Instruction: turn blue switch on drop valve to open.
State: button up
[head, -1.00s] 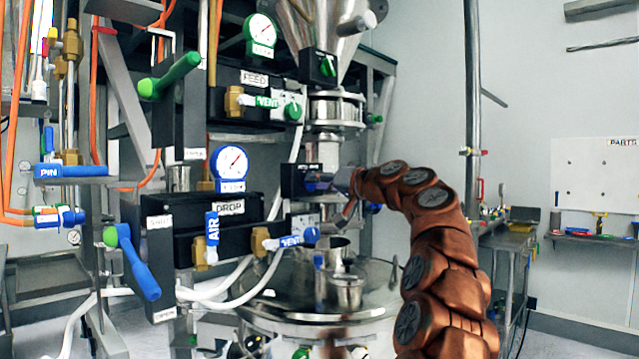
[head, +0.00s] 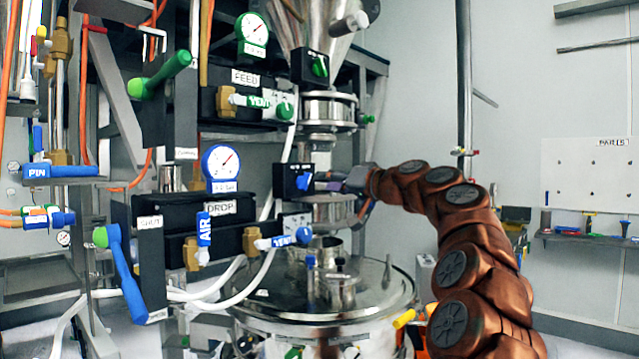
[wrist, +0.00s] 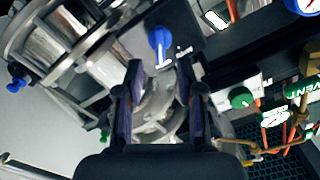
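The blue switch (head: 303,181) sits on the black box of the drop valve (head: 284,180), in the middle of the head view. In the wrist view the blue switch (wrist: 159,42) is a small knob with a handle, just beyond my fingertips and centred between them. My gripper (head: 328,181) is just right of the switch in the head view, pointing left at it. In the wrist view my gripper (wrist: 158,68) has its two dark fingers apart with nothing between them. Whether a fingertip touches the switch I cannot tell. The lettering by the switch is too small to read.
The feed switch (head: 320,66), green, is above. A blue gauge (head: 221,168), DROP panel (head: 221,207) and blue VENT handle (head: 285,240) are to the left. A steel vessel lid (head: 375,290) lies below. The space right of the valve holds my arm and open air.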

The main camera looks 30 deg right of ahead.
jog(key=v, duration=0.6)
jog(key=shift+s, duration=0.15)
dwell(0.6)
jog(key=a+f+n+g+y+p, duration=0.1)
jog(key=a+f+g, duration=0.25)
jog(key=a, duration=0.55)
jog(key=s+a+f+n+g+y+p, duration=0.1)
jog(key=a+f+g+p, duration=0.1)
jog(key=a+f, duration=0.5)
jog(key=a+f+n+g+y+p, duration=0.1)
jog(key=a+f+n+g, duration=0.15)
jog(key=a, duration=0.85)
jog(key=s+a+f+g+h+p, duration=0.2)
jog(key=s+a+f+g, duration=0.25)
jog(key=s+f, duration=0.35)
jog(key=s+a+f+g+h+p, duration=0.1)
jog(key=s+a+f+g+p, duration=0.15)
jog(key=s+a+f, duration=0.4)
jog(key=s+d+f+g+h, duration=0.1)
jog(key=s+d+f, duration=0.1)
jog(key=s, duration=0.4)
jog(key=s+d+f+g+h+p, duration=0.1)
jog(key=s+d+f+g, duration=0.1)
jog(key=s+f, duration=0.3)
jog(key=s+d+f+g+h, duration=0.1)
jog(key=s+f, duration=0.3)
jog(key=s, duration=0.5)
jog(key=shift+s+d+m+h+p, duration=0.25)
jog(key=shift+d+m+h, duration=0.25)
jog(key=shift+d, duration=0.3)
